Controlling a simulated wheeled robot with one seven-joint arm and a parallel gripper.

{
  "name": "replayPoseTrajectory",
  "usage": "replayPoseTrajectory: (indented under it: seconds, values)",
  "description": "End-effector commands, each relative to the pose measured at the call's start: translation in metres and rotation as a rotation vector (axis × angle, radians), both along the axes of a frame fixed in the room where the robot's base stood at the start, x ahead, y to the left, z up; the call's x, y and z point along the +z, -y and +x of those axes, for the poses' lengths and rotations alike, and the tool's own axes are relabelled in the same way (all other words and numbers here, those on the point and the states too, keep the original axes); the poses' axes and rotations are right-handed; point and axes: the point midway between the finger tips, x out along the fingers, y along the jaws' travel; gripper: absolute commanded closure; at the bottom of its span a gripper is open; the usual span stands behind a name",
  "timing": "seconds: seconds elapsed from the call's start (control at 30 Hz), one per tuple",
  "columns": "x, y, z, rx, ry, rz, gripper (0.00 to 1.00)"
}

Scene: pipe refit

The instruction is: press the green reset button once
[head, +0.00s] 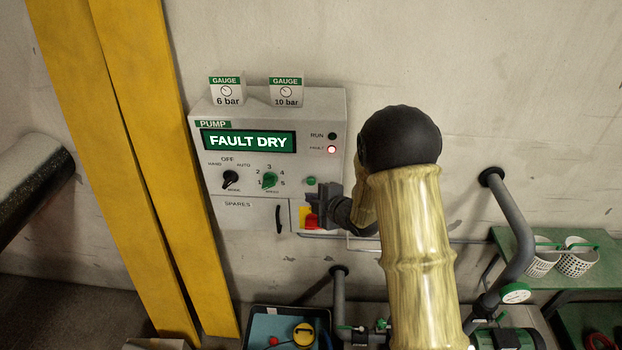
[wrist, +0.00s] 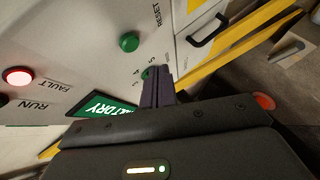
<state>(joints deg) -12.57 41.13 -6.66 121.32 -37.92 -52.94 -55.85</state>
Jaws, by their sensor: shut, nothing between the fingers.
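The green reset button (head: 310,181) is on the lower right of the grey pump panel (head: 335,120). It shows whole in the wrist view (wrist: 129,41), near the word RESET. My gripper (head: 322,193) is in front of the panel, just below and right of the button in the head view. Its fingers (wrist: 156,80) are shut and empty in the wrist view. The tips appear beside the button, not over it, and partly cover the green speed knob (wrist: 148,73). I cannot tell their exact gap to the panel.
The display (head: 248,141) reads FAULT DRY and the red fault lamp (head: 332,149) is lit. A black mode knob (head: 231,179) and the speed knob (head: 269,180) are left of the button. A red part (head: 312,222) on yellow is below. Yellow posts (head: 150,150) stand left.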

Motion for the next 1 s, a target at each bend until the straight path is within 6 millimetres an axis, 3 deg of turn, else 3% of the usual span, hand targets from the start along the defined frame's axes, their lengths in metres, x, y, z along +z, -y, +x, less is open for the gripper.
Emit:
replayPoseTrajectory:
  seconds: [0.3, 1.0]
  values:
    - [0.000, 0.001, 0.028, 0.000, 0.000, 0.000, 1.00]
    - [0.000, 0.001, 0.030, 0.000, -0.001, 0.001, 1.00]
